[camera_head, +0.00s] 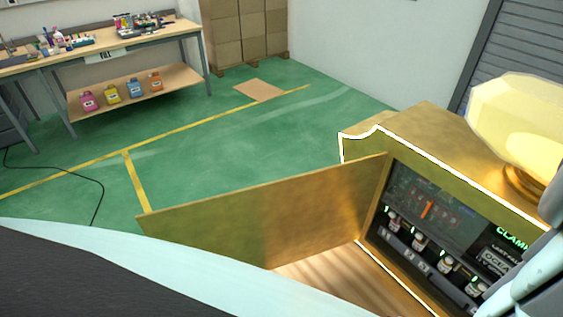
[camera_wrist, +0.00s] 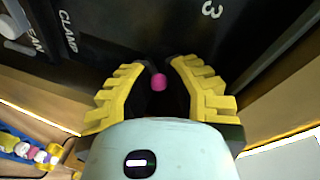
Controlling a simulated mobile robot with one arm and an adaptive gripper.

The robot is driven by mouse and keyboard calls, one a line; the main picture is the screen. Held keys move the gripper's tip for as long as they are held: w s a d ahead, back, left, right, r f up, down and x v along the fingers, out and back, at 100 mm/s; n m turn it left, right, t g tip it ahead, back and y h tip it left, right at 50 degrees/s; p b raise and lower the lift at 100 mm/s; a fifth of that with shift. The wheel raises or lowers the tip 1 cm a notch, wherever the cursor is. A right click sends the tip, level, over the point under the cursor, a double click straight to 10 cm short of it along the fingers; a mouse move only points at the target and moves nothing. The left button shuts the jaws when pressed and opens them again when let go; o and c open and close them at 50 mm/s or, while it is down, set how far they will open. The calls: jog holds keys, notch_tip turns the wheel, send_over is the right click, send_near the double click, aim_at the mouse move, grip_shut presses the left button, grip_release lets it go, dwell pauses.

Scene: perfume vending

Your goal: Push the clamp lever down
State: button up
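In the wrist view my gripper (camera_wrist: 162,63) has its two yellow ribbed fingers apart, pointing at a dark panel (camera_wrist: 110,25). A small pink knob (camera_wrist: 158,82) shows in the gap between the fingers; contact is not clear, and I cannot tell whether it is the clamp lever's end. The word CLAMP is printed on the panel at the upper left. In the head view an orange-red bar (camera_head: 427,209) shows on the dark panel inside the golden cabinet (camera_head: 360,150). I cannot tell whether this bar is the clamp lever. My gripper is out of the head view.
The cabinet's golden door (camera_head: 270,215) stands open to the left. Several small bottles (camera_head: 419,240) stand in a row below the panel. A large yellow bottle shape (camera_head: 520,120) tops the cabinet.

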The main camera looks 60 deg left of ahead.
grip_shut()
jog(key=shift+s+f+b, duration=0.1)
jog(key=shift+f+b, duration=0.05)
jog(key=shift+b, duration=0.2)
jog(key=f+t+b, duration=0.1)
jog(key=t+b, duration=0.2)
jog(key=b, duration=0.3)
jog(key=f+m+t+h+b, duration=0.1)
jog(key=f+t+b, duration=0.1)
jog(key=b, duration=0.5)
jog(key=s+f+m+t+h+b, duration=0.1)
jog(key=f+t+b, duration=0.1)
jog(key=b, duration=0.4)
jog(key=shift+t+b, duration=0.4)
jog(key=shift+t, duration=0.5)
jog(key=shift+r, duration=0.1)
